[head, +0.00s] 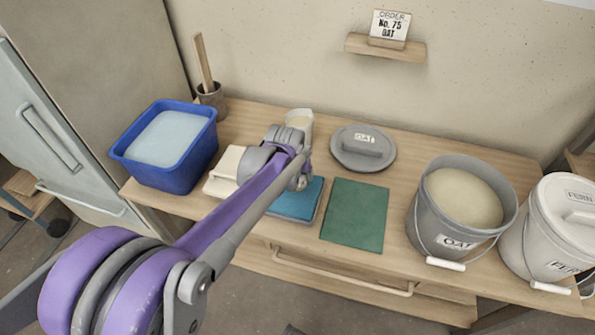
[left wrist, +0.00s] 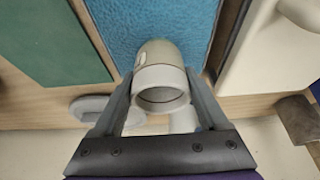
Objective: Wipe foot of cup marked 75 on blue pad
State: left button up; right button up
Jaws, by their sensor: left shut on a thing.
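My left gripper (left wrist: 160,78) is shut on a pale grey-cream cup (left wrist: 158,53). Its round hollow end faces the wrist camera, and a small light mark shows on its side, too small to read. In the head view my left gripper (head: 299,180) is over the back part of the blue pad (head: 295,206), and my arm hides the held cup. The blue pad (left wrist: 150,20) lies behind the cup in the left wrist view. I cannot tell whether the cup touches the pad. The order card (head: 390,24) on the wall reads No. 75 OAT. My right gripper is not in view.
A green mat (head: 356,215) lies right of the pad, a cream block (head: 222,168) left. A blue basin (head: 165,145) stands far left. Behind are another pale cup (head: 300,120) and a grey OAT lid (head: 362,148). OAT (head: 425,210) and FERN (head: 545,245) buckets stand right.

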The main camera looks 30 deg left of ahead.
pick_arm(q)
jog(key=shift+s+d+p, duration=0.2)
jog(key=shift+s+d, duration=0.05)
jog(key=shift+s, duration=0.7)
jog(key=shift+s+d+p, duration=0.2)
jog(key=shift+s+p, duration=0.05)
jog(key=shift+s, duration=0.75)
jog(key=shift+s+d+p, duration=0.2)
jog(key=shift+s+d, duration=0.05)
jog(key=shift+s, duration=0.7)
notch_tip(320, 180, up, 7)
jog(key=p, duration=0.5)
